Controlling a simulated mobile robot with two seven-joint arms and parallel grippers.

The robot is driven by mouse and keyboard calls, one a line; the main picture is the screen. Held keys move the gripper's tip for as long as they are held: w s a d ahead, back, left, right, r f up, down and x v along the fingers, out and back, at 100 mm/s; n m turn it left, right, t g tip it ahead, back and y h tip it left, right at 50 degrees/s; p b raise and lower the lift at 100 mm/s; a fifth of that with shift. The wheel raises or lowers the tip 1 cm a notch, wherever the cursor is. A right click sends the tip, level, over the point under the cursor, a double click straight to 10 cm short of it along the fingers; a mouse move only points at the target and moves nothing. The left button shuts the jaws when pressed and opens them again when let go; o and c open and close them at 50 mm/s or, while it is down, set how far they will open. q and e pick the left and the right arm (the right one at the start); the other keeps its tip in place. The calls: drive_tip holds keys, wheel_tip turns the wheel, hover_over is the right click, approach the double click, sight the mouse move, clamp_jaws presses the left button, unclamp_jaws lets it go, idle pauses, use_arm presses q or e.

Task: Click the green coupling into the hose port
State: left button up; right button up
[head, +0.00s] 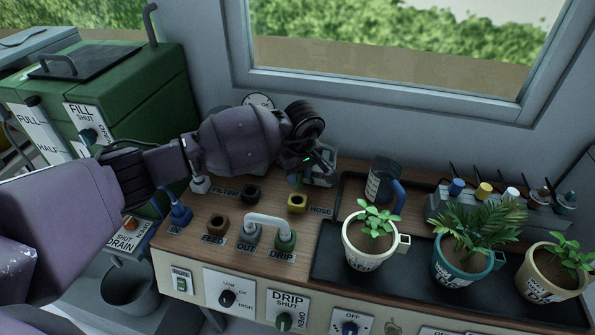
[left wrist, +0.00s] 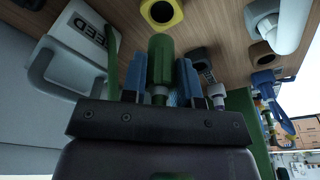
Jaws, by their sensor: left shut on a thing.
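The hose port is a yellow square socket with a dark round hole (head: 298,202), beside the HOSE label on the wooden bench top. It also shows at the top of the left wrist view (left wrist: 162,12). My left gripper (head: 303,172) is above and behind it. In the left wrist view its fingers (left wrist: 160,82) are shut on the green coupling (left wrist: 160,58), whose end points towards the yellow port. The coupling looks apart from the port, with wood showing between them. In the head view the coupling is mostly hidden and small. My right gripper is not in view.
A grey pipe (head: 268,220) bridges OUT and DRIP in front of the port. Brown FEED (head: 218,224) and dark FILTER (head: 251,193) sockets lie left. A white FEED container (left wrist: 88,48) is close beside the gripper. Potted plants (head: 370,240) stand on a black tray to the right.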

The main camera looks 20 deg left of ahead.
sight(297, 185)
use_arm(q)
drive_tip(key=shift+f, duration=0.7)
drive_tip(key=shift+f+b, duration=0.55)
drive_tip(key=shift+f, duration=0.1)
drive_tip(key=shift+f+b, duration=0.4)
drive_tip(key=shift+f, duration=0.6)
drive_tip(key=shift+f+b, duration=0.3)
drive_tip(key=shift+f, duration=0.35)
drive_tip(key=shift+f, duration=0.5)
drive_tip(key=o, duration=1)
